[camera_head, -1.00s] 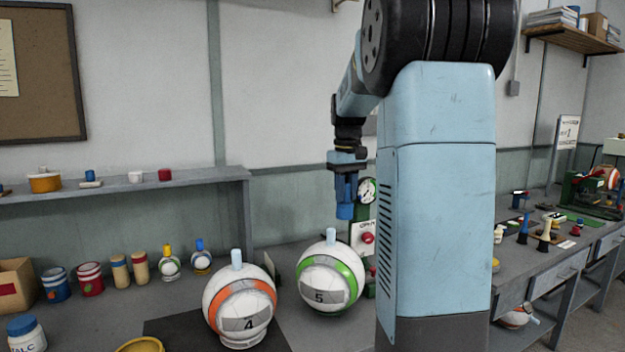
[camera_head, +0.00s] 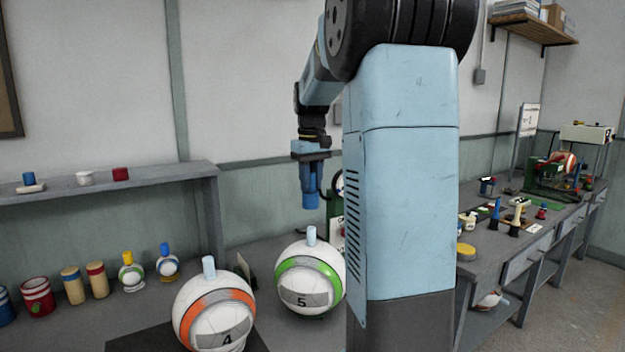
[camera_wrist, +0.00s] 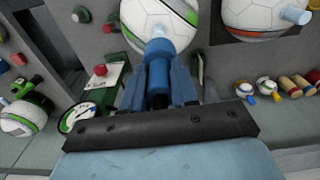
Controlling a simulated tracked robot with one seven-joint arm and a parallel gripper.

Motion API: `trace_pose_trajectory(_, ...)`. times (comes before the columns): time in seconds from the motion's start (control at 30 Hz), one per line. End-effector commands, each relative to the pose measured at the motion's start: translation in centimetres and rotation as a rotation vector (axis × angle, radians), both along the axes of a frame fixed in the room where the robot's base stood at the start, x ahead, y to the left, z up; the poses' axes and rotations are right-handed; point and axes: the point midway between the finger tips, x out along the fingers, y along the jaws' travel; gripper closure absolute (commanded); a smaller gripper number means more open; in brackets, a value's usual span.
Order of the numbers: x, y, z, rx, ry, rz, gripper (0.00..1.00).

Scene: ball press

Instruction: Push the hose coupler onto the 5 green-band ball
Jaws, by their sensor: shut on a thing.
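The 5 ball (camera_head: 309,279), white with a green band, stands on the bench with a pale blue stem (camera_head: 311,236) upright on its top. My gripper (camera_head: 311,192) hangs above this stem, pointing down, with a visible gap. It is shut on the blue hose coupler (camera_head: 311,202).
The orange-band 4 ball (camera_head: 217,318) stands close on the left, its own stem (camera_head: 209,267) upright. A gauge stand (camera_head: 337,235) is behind the 5 ball, partly hidden by my arm. Small painted balls and tins line the bench's back left.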

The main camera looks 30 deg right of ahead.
Motion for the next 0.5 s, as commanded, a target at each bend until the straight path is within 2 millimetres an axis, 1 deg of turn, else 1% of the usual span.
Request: trace_pose_trajectory(0.5, 0.0, -0.5, -4.0, 0.001, 0.002, -0.009, 1.00)
